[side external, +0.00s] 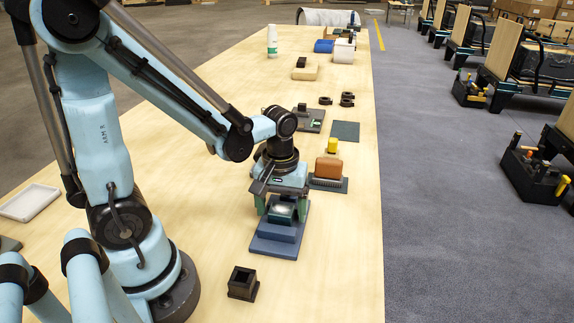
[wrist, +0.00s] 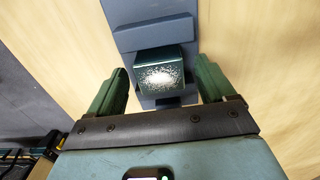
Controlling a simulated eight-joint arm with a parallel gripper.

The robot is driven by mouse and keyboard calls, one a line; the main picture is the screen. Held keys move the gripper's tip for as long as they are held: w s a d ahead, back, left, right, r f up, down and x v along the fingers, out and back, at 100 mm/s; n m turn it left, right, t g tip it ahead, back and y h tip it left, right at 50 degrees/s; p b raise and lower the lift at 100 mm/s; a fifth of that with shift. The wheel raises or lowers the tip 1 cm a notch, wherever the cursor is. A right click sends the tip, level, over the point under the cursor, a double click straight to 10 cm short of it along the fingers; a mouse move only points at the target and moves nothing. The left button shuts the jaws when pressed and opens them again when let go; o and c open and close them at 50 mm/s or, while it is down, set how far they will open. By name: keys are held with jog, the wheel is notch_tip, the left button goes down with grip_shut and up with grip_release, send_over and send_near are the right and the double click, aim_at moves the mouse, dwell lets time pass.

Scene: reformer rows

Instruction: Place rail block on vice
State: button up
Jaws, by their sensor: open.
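A dark green block with a shiny top, seemingly the rail block (side external: 283,212), rests on a blue-grey stepped fixture (side external: 268,246) that looks like the vice. My gripper (side external: 282,206) is above the fixture, pointing down, with its green fingers on either side of the block. In the wrist view the block (wrist: 160,76) lies between the open fingers of my gripper (wrist: 161,78), with a visible gap on both sides. The fixture (wrist: 155,35) shows beyond and under the block. How the block seats on the fixture is partly hidden.
A black square socket block (side external: 243,282) stands nearer the camera. Behind my gripper are a brown block on a dark plate (side external: 328,172), a green mat (side external: 345,131) and several black rings (side external: 347,99). A white tray (side external: 28,203) lies at left.

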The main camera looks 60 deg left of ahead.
aim_at(292, 214)
notch_tip(292, 214, up, 10)
jog(key=w+d+m+t, duration=0.1)
jog(key=d+m+t, duration=0.1)
jog(key=m+t, duration=0.5)
jog(key=shift+d+r+m, duration=0.2)
jog(key=shift+m, duration=0.8)
dwell(0.4)
